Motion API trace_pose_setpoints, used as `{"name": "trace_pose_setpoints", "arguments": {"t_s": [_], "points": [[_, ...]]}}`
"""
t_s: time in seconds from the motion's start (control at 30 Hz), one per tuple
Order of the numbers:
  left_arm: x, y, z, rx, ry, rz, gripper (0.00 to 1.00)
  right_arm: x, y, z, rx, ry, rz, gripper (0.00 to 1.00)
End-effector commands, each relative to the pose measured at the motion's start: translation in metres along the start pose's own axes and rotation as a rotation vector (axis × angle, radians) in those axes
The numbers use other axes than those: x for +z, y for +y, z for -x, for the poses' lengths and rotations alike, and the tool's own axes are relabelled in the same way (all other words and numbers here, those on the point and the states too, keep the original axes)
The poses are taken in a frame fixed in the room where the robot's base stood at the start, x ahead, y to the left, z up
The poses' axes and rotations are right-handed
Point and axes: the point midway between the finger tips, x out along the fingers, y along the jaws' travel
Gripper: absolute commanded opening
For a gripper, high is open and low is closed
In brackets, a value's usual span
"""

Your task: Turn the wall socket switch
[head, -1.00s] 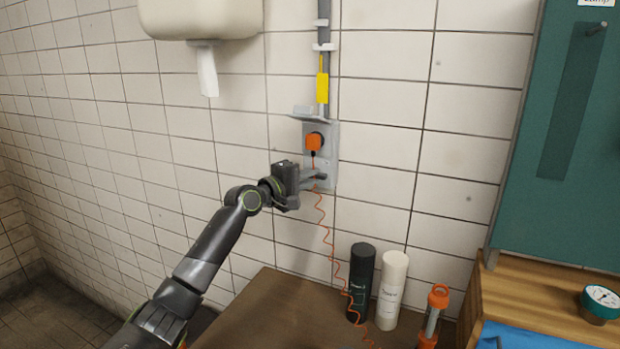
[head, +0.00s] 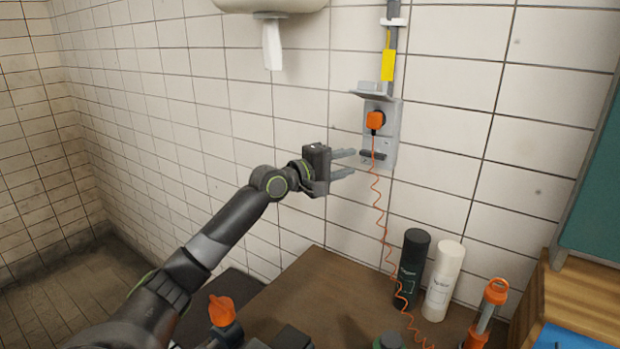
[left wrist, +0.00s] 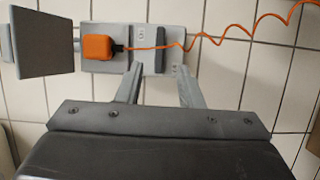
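The grey wall socket plate (head: 393,128) is on the tiled wall, with an orange plug (head: 375,121) in it. Below the plug is a dark switch bar (head: 372,155), lying roughly level. My left gripper (head: 354,163) is open and empty, its two fingers pointing at the plate just left of the switch, with a small gap. In the left wrist view my left gripper (left wrist: 160,70) has its fingers spread on either side of the dark switch (left wrist: 161,48); the orange plug (left wrist: 97,47) is to their left. My right gripper is not in view.
An orange coiled cord (head: 380,215) hangs from the plug past the fingers. A grey shelf (head: 372,93) juts out above the plug. A black bottle (head: 412,265) and a white bottle (head: 443,280) stand on the brown table (head: 320,290) below. A white dispenser hangs above.

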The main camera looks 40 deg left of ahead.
Motion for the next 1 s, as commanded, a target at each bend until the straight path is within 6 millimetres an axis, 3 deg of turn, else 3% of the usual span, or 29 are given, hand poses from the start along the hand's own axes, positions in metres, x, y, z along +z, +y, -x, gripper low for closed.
{"name": "trace_pose_setpoints", "arguments": {"t_s": [0.1, 0.5, 0.73, 1.0], "points": [[0.0, -0.003, 0.022, -0.005, 0.0, -0.005, 0.34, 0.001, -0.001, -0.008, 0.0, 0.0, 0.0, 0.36], [0.001, -0.003, 0.074, -0.007, -0.002, -0.005, 0.34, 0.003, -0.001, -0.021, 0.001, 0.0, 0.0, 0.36], [-0.001, -0.002, 0.093, -0.004, 0.002, -0.004, 0.34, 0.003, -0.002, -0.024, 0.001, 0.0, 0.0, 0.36], [0.001, -0.001, 0.101, -0.003, -0.003, 0.0, 0.34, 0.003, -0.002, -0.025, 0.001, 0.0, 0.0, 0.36]]}}
